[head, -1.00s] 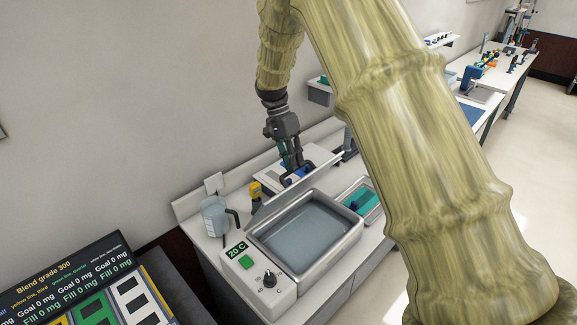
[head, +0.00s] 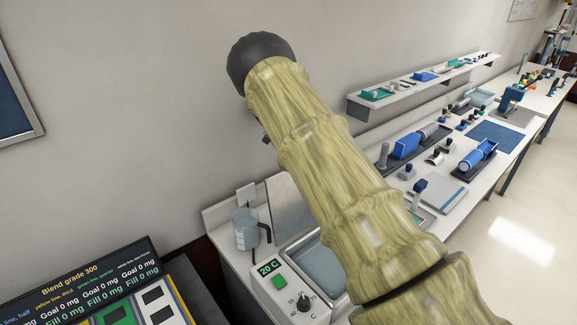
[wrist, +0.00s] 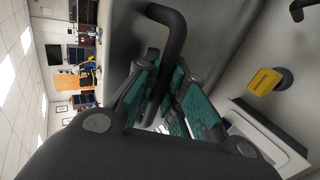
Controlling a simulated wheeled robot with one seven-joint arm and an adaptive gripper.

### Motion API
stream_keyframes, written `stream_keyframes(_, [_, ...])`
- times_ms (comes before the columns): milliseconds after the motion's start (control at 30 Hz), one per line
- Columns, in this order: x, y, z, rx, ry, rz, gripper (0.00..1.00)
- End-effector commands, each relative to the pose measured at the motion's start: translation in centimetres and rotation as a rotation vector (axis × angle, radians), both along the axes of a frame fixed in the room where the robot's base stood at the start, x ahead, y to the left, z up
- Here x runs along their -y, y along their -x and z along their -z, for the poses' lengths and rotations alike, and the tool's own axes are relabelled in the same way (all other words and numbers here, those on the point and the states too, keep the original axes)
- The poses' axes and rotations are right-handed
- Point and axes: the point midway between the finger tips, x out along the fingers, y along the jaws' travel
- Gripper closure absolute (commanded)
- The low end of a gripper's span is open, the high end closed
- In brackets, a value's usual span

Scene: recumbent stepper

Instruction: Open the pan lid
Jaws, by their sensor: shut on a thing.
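The pan (head: 322,272) is a metal bath of bluish liquid, partly hidden behind my arm in the head view. Its lid (head: 290,208) is a grey plate standing steeply raised at the pan's back edge; its right part is hidden by my arm. In the wrist view my gripper (wrist: 163,75), with teal finger pads, is shut on a dark bent handle (wrist: 174,35), which runs between the fingers. My gripper is hidden behind the arm in the head view.
A control panel with a green button (head: 279,281), a knob and a 20 C display sits at the pan's front left. A jug (head: 246,230) stands left of the lid. A yellow object (wrist: 266,81) shows in the wrist view. A shelf (head: 425,82) is on the wall at right.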

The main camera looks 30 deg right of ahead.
Motion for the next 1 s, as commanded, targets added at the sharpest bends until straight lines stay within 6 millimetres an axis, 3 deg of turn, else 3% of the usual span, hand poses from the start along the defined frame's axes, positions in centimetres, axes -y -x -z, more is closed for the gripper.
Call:
stream_keyframes(167, [1.27, 0.26, 0.36, -0.019, 0.007, 0.011, 1.0])
stream_keyframes(533, [1.1, -0.1, -0.01, -0.018, 0.012, 0.005, 1.0])
stream_keyframes(567, [1.07, -0.13, -0.03, -0.018, 0.011, 0.005, 0.87])
stream_keyframes(633, [1.03, -0.13, -0.07, -0.017, 0.011, 0.005, 0.74])
stream_keyframes(1000, [0.75, -0.19, -0.19, -0.02, 0.01, 0.004, 0.74])
